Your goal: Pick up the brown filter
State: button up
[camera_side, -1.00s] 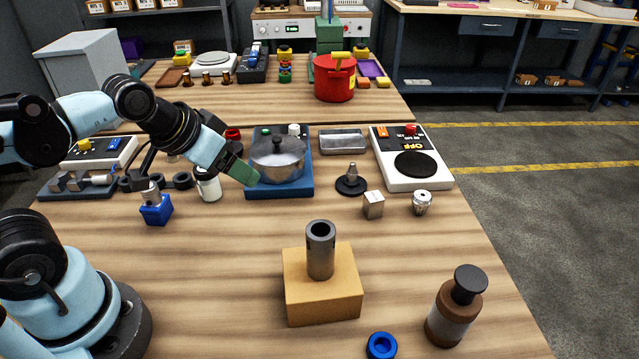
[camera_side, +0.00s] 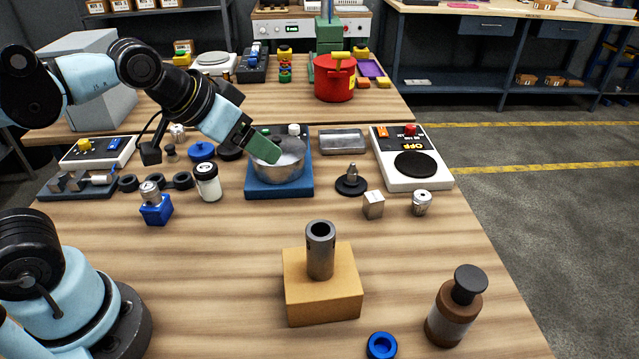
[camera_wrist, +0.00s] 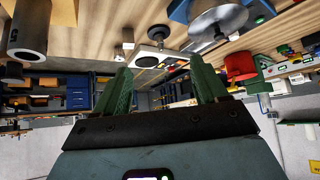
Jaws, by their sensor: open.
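The brown filter (camera_side: 455,307) looks like a brown and grey cylinder with a black knob on top. It stands upright near the table's front right corner in the side view. I cannot make it out in the wrist view. My gripper (camera_side: 264,149) has green fingers and is raised over the silver pot, far to the left of and behind the brown filter. In the wrist view my gripper (camera_wrist: 162,88) shows its two fingers spread apart with nothing between them.
A wooden block with a grey tube (camera_side: 321,250) stands left of the filter. A blue ring (camera_side: 381,345) lies beside it. The silver pot (camera_side: 278,172), a white scale-like device (camera_side: 412,158) and small metal parts stand farther back. Bare table lies front left of the block.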

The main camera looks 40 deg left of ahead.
jog(key=w+d+m+t+h, duration=0.1)
jog(key=w+d+m+h, duration=0.15)
jog(key=d, duration=0.65)
jog(key=m+h, duration=0.6)
jog(key=h, duration=0.1)
send_near(480, 287)
notch_tip(480, 287, up, 4)
jog(key=shift+f, duration=2.9)
jog(key=shift+n+y, duration=0.25)
jog(key=shift+y, duration=0.1)
jog(key=shift+w+a+r+x, duration=0.1)
jog(key=shift+w+x, duration=0.05)
jog(key=shift+x, duration=1.75)
jog(key=shift+w+a+r+x, duration=0.1)
jog(key=shift+w+x, duration=0.05)
jog(key=shift+x, duration=1.8)
jog(key=shift+w+a+x, duration=0.1)
jog(key=shift+w+x, duration=0.1)
jog(key=shift+x, duration=1.7)
grip_shut()
